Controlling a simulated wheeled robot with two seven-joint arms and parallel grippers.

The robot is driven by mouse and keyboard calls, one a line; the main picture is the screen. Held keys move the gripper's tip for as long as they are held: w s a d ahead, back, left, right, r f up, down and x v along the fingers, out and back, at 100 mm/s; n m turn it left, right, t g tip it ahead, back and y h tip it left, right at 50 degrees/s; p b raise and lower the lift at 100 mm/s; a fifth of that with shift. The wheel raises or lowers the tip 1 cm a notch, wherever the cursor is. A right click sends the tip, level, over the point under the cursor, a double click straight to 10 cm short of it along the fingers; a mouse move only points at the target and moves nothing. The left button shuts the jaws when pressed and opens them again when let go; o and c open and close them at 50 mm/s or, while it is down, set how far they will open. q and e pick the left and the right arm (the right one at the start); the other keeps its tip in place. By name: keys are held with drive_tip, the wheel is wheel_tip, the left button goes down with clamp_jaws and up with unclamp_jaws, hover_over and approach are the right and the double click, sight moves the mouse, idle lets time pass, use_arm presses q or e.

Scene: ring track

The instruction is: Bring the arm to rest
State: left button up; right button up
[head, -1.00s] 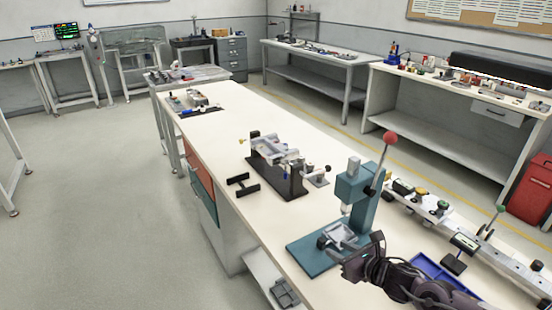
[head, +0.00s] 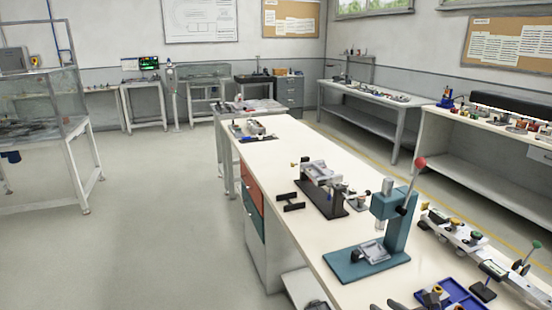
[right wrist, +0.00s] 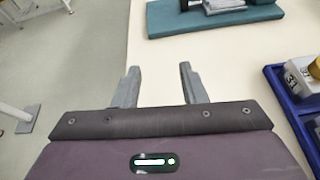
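My right gripper (right wrist: 158,85) is open and empty in the right wrist view, its two grey fingers apart over the pale bench top near its edge. In the head view only the tips of my right gripper (head: 384,305) show at the bottom edge, in front of the teal press and left of the blue tray. My left gripper is not in view.
The teal press (head: 395,225) with a red-knobbed lever stands on the long white bench (head: 275,155). A blue tray (head: 462,292) with parts lies to its right; it also shows in the right wrist view (right wrist: 285,110). A black fixture (head: 330,195) stands farther back. Open floor lies left.

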drive_tip(key=a+m, duration=0.1)
drive_tip(key=a+f+m, duration=0.1)
drive_tip(key=m, duration=0.1)
drive_tip(key=s+a+m, duration=0.1)
drive_tip(key=a+m, duration=0.1)
drive_tip(key=shift+a+f+h, duration=0.1)
drive_tip(key=shift+f+h, duration=0.25)
drive_tip(key=shift+h, duration=0.05)
drive_tip(key=s+a+m+g+h, duration=0.25)
drive_tip(key=s+a+m, duration=0.45)
drive_tip(key=m, duration=0.7)
drive_tip(key=s+d+r+m+g, duration=0.1)
drive_tip(key=s+d+m+g, duration=0.15)
drive_tip(key=s+m, duration=0.55)
drive_tip(key=s+d+m+g, duration=0.1)
drive_tip(key=s+m+g, duration=0.3)
drive_tip(key=s+m, duration=0.4)
wheel_tip(320, 180, down, 30)
drive_tip(key=s+f+m+g, duration=0.1)
drive_tip(key=s+m, duration=0.1)
drive_tip(key=s+d+f+g+h, duration=0.1)
drive_tip(key=s+d+f, duration=0.2)
drive_tip(key=s+f, duration=1.3)
drive_tip(key=s, duration=0.3)
drive_tip(key=shift+d+f+n+g, duration=0.2)
drive_tip(key=shift+f+n+g, duration=0.1)
drive_tip(key=shift+f, duration=0.1)
